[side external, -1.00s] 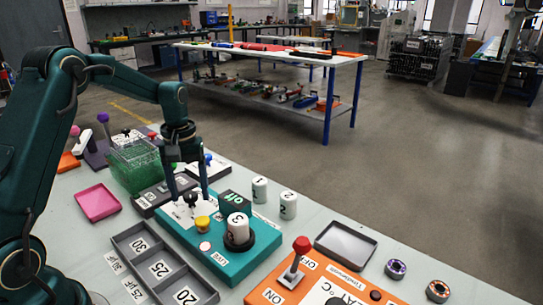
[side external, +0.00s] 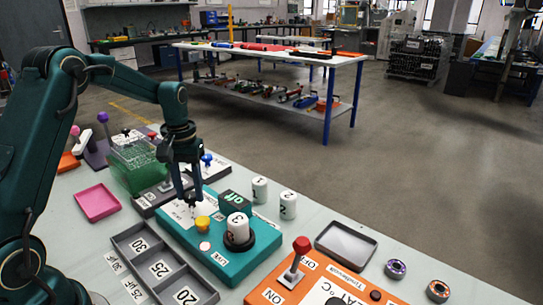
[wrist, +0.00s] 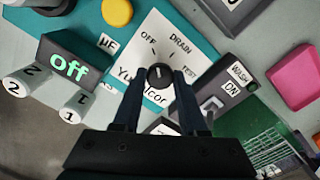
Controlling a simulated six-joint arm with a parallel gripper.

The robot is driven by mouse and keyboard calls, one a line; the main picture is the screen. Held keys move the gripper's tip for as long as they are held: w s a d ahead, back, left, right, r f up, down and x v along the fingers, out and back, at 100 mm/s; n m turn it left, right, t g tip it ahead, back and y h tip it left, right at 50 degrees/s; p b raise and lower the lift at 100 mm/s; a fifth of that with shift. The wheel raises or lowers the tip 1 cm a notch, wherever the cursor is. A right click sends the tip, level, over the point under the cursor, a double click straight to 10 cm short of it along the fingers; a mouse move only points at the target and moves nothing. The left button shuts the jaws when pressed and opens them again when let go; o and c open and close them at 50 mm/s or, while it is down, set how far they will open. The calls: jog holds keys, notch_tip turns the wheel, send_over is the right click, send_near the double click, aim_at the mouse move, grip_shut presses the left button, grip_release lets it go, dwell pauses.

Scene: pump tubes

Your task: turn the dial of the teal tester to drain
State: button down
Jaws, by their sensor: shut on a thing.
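The teal tester (side external: 225,262) lies on the bench with a white label plate on its left part. Its black dial (wrist: 160,76) stands on that plate, with the words OFF, DRAIN and TEST printed around it. A small pale mark shows on the dial's top; I cannot tell exactly which word it points at. My gripper (side external: 192,203) is down over the plate. In the wrist view, its two fingers (wrist: 159,84) are shut on the dial from either side. In the side view the fingers mostly hide the dial.
On the tester are a yellow button (side external: 203,223), a screen reading "off" (wrist: 69,67) and a white cylinder in a black ring (side external: 238,228). White cylinders 1 (side external: 260,189) and 2 (side external: 288,204) stand behind. A grey tray (side external: 165,270) lies in front, a grey switch box (side external: 160,197) to the left.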

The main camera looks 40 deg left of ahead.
aim_at(190, 195)
jog(key=m, duration=0.5)
jog(key=shift+r+m, duration=0.1)
jog(key=shift+m, duration=2.2)
jog(key=shift+c, duration=2.2)
grip_release()
jog(key=shift+r, duration=2.55)
